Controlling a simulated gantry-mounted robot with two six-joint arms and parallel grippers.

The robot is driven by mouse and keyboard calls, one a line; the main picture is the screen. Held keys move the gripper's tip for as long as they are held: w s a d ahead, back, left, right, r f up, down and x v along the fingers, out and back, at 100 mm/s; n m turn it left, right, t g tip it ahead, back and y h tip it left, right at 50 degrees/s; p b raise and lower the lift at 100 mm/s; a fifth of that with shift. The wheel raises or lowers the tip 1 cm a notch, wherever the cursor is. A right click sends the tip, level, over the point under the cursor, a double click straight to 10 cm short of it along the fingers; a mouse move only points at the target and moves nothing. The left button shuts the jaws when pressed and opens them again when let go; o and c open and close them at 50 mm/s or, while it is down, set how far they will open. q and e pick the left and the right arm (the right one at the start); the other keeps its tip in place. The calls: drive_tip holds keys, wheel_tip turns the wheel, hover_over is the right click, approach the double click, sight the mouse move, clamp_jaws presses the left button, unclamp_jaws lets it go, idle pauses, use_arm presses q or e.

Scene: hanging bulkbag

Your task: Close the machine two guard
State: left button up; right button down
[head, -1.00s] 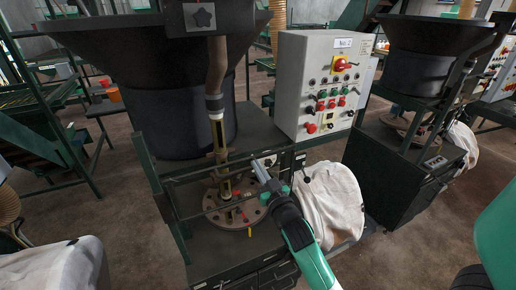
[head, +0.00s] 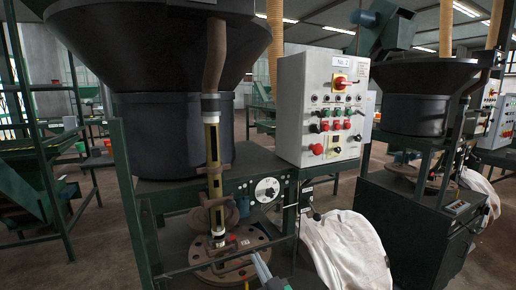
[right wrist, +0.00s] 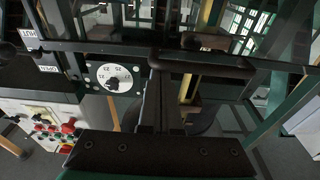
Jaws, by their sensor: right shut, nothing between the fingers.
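Machine two's grey control box (head: 318,110) carries a "No. 2" plate in the head view. Below its hopper is a round turntable (head: 232,255). In the right wrist view a dark framed bar (right wrist: 100,47), apparently part of the guard, crosses the upper picture, with a thick dark handle-like piece (right wrist: 205,65) on it. How far the guard is open is unclear. My right gripper (right wrist: 157,75) is shut and empty, its tips close to that piece; contact cannot be told. It also shows at the bottom of the head view (head: 262,268). My left gripper is out of view.
A white dial (head: 267,190) is on the machine behind the turntable. "OPEN" and "SHUT" labels (right wrist: 40,58) show beside the guard in the wrist view. A white sack (head: 345,250) stands right of the machine. Another machine (head: 415,220) is farther right.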

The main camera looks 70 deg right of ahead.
drive_tip(key=shift+f, duration=0.25)
drive_tip(key=shift+r, duration=0.1)
wheel_tip(320, 180, up, 5)
drive_tip(key=p, duration=0.4)
drive_tip(key=f+v, duration=0.1)
drive_tip(key=v, duration=0.8)
drive_tip(key=shift+b, duration=0.45)
drive_tip(key=shift+a, duration=0.1)
